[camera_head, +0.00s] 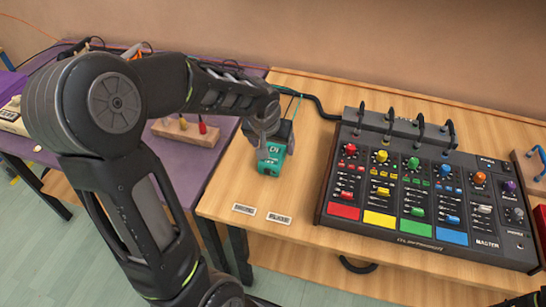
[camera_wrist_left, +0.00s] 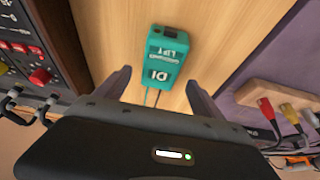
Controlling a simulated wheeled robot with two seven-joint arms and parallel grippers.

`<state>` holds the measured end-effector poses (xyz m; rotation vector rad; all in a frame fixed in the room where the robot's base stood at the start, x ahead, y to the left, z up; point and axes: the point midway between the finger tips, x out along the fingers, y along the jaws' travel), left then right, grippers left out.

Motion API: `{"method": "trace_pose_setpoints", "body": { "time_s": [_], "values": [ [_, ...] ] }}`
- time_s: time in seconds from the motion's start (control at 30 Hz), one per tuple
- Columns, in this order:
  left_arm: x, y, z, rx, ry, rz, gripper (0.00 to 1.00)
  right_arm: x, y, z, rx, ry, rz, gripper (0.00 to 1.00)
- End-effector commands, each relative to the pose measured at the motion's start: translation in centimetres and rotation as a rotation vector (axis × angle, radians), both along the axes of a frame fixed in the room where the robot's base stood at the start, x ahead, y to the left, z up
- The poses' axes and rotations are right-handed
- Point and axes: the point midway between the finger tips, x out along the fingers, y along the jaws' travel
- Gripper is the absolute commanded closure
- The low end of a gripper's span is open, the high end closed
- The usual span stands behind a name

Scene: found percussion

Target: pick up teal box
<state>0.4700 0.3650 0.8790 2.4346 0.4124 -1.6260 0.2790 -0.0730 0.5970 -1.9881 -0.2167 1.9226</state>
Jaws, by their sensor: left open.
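The teal box (camera_head: 271,159) lies on the wooden table, left of the mixing console, with "DI" printed on it and thin cables running from one end. In the left wrist view the teal box (camera_wrist_left: 169,60) lies just beyond the fingertips, roughly centred between them. My left gripper (camera_wrist_left: 158,85) is open and empty, its two fingers spread to either side of the cable end. In the head view my left gripper (camera_head: 268,135) is over the far end of the box and partly hides it. My right gripper is not seen.
A mixing console (camera_head: 420,190) with coloured knobs and pads fills the table's right side. A purple-topped table (camera_head: 190,165) on the left holds a wooden block (camera_head: 184,131) with coloured plugs. Bare wood surrounds the box.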

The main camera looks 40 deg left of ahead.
Motion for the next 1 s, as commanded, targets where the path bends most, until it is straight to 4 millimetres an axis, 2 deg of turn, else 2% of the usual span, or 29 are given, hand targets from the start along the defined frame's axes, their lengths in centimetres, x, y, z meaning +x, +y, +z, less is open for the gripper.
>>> {"method": "trace_pose_setpoints", "body": {
  "time_s": [0.2,0.3,0.9,1.0],
  "values": [
    [1.0,0.2,-3.1,0.000,0.004,0.000,0.22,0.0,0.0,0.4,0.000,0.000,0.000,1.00],
    [1.3,0.3,-3.8,-0.001,0.002,0.001,0.22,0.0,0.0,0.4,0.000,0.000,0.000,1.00],
    [1.4,0.4,-3.8,0.000,0.000,0.001,0.22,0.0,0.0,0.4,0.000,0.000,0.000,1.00],
    [1.4,0.4,-3.8,0.000,0.000,0.001,0.29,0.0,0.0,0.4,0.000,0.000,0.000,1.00]
  ]
}}
